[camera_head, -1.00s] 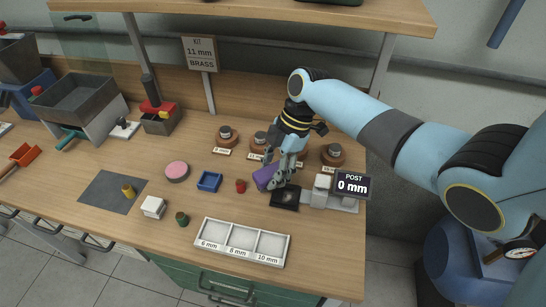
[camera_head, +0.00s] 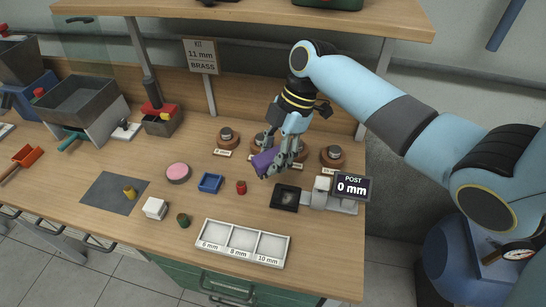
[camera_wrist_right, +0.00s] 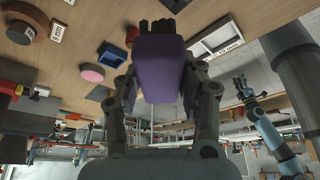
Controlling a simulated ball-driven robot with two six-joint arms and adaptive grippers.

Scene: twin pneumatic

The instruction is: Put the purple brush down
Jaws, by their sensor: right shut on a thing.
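The purple brush (camera_head: 263,160) is held in my right gripper (camera_head: 281,168), above the wooden bench. In the right wrist view the purple body of the brush (camera_wrist_right: 162,72) sits between the two fingers, with its dark bristles (camera_wrist_right: 165,22) pointing away from the palm. The gripper is shut on it.
The black pad (camera_head: 286,197) and the post gauge (camera_head: 322,190) stand right of the brush. Round brown-based pieces (camera_head: 334,155) stand behind. The red knob (camera_head: 241,187), blue tray (camera_head: 210,183) and white sorting tray (camera_head: 289,251) are nearby. Bare bench lies before the red knob.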

